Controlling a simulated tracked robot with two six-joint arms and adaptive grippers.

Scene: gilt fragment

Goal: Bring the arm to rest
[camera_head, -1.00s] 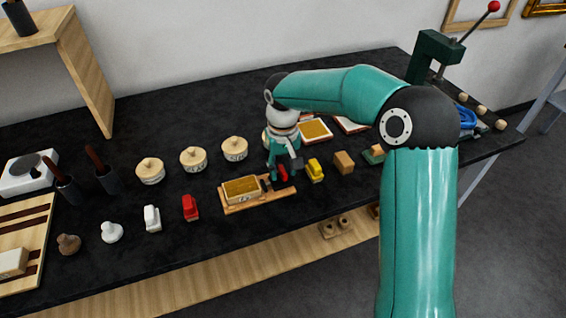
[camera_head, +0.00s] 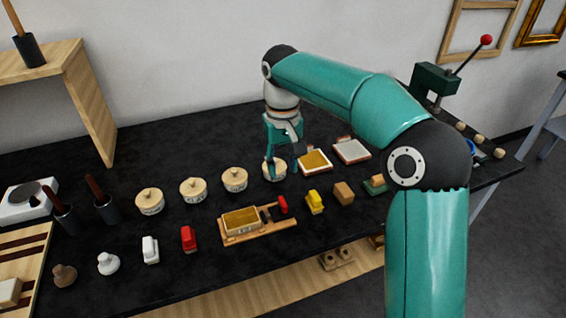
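My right arm (camera_head: 355,92) comes in from the right and reaches over the black bench. Its gripper (camera_head: 284,165) points down with its fingers apart and nothing visible between them. It is raised in front of a round pale lidded pot (camera_head: 275,176), which it partly covers. Below it, a wooden tray (camera_head: 273,228) holds a box with a gold-coloured top (camera_head: 241,220) and a small red piece (camera_head: 283,205). My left gripper is out of view.
Several lidded pots (camera_head: 193,190) stand in a row to the left. Red (camera_head: 189,238), white (camera_head: 150,249) and yellow (camera_head: 314,202) blocks stand along the front. Framed panels (camera_head: 352,151) lie behind. A green lever press (camera_head: 434,82) stands at the right.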

